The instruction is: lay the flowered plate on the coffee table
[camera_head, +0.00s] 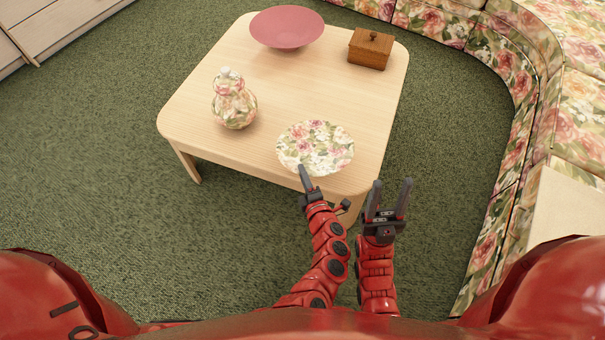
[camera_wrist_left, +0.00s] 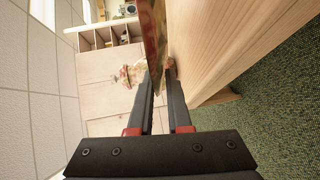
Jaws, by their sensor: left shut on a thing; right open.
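The flowered plate (camera_head: 316,146) is round, white with pink roses and green leaves. It lies flat over the near part of the pale wooden coffee table (camera_head: 190,110). My left gripper (camera_head: 304,178) is shut on the plate's near rim. In the left wrist view the plate (camera_wrist_left: 153,38) shows edge-on between the fingers (camera_wrist_left: 158,85), close alongside the table top (camera_wrist_left: 215,40). I cannot tell whether the plate touches the table. My right gripper (camera_head: 388,198) is open and empty, off the table's near right corner.
A flowered lidded jar (camera_head: 234,106) stands left of the plate. A pink bowl (camera_head: 287,28) and a wooden box (camera_head: 370,48) stand at the table's far side. The table's middle is clear. A flowered sofa (camera_head: 520,120) curves along the right; green carpet (camera_head: 90,170) lies open at left.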

